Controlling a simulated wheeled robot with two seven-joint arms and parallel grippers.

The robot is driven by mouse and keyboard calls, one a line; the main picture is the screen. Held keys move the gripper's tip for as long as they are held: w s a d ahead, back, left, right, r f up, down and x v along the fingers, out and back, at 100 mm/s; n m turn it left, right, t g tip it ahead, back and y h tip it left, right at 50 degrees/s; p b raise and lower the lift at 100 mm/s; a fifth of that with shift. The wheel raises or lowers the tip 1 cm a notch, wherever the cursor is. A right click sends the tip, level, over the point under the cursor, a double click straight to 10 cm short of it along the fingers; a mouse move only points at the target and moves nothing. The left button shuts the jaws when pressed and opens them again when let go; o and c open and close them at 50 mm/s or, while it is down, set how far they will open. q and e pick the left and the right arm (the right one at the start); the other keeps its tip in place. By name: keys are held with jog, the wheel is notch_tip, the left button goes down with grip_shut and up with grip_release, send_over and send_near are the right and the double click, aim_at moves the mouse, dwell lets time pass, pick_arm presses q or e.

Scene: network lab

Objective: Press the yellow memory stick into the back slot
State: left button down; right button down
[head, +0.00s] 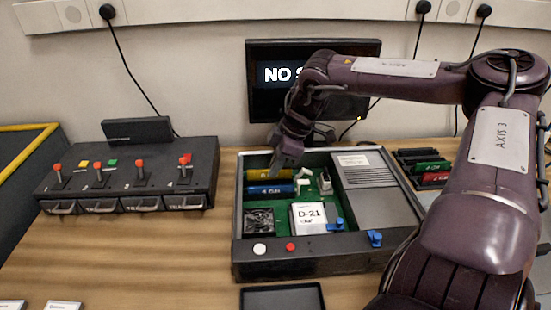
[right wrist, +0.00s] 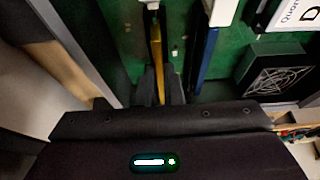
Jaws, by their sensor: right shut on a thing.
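The yellow memory stick (head: 265,174) lies along the back slot on the green board, behind the blue stick (head: 268,190). My right gripper (head: 287,163) reaches down over the yellow stick from behind. In the right wrist view the gripper (right wrist: 160,92) is shut on the yellow stick (right wrist: 157,52), whose thin edge runs up between the fingers. The blue stick (right wrist: 207,58) stands parallel to it, apart from the fingers. The back slot is mostly hidden beneath the yellow stick. I cannot tell how deep the stick sits. My left gripper is out of view.
The open case (head: 335,262) has raised walls around the board. A fan (head: 259,221) and a white D-21 block (head: 311,217) stand in front of the sticks. A rack of coloured sticks (head: 430,168) is at the right, a lever box (head: 135,172) at the left.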

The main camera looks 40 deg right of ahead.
jog(key=shift+s+f+b, duration=0.1)
jog(key=shift+f+b, duration=0.25)
jog(key=shift+f, duration=0.2)
dwell(0.4)
jog(key=c, duration=1.5)
grip_release()
jog(key=shift+f, duration=0.1)
jog(key=shift+o, duration=1.3)
